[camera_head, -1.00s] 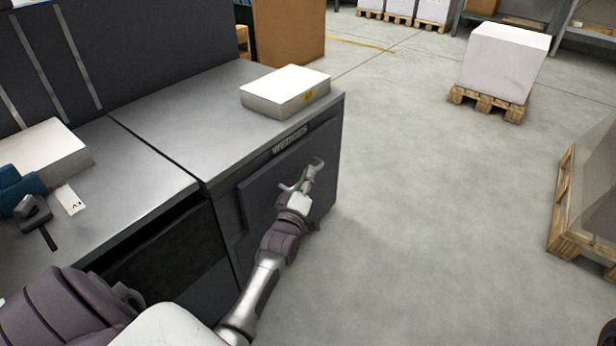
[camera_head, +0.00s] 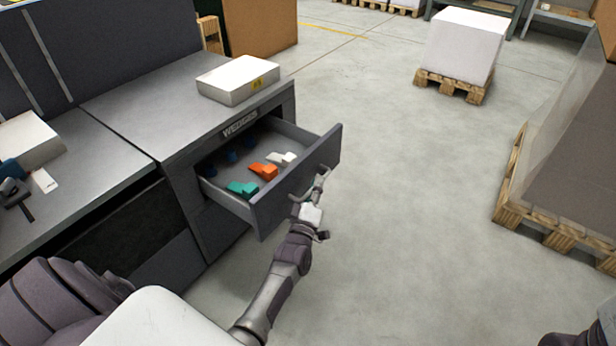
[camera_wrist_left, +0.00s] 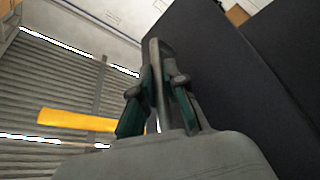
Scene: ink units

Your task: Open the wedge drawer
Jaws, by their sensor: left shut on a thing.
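The wedge drawer (camera_head: 300,186), under the "WEDGES" label (camera_head: 240,124), stands pulled out of the grey cabinet. Inside lie a green wedge (camera_head: 242,188), an orange wedge (camera_head: 263,171), a white wedge (camera_head: 283,159) and dark blue pieces (camera_head: 232,156) toward the back. My left gripper (camera_head: 318,188) is at the outer face of the drawer front, shut on its handle. In the left wrist view the fingers (camera_wrist_left: 160,100) close around the grey handle bar (camera_wrist_left: 158,75), beside the dark drawer front (camera_wrist_left: 225,75). My right gripper is not in view.
A white box (camera_head: 238,80) lies on the cabinet top (camera_head: 170,105). A dark open bay (camera_head: 130,235) is left of the drawer. A pallet with a brown load (camera_head: 560,150) stands at right. The floor between is clear.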

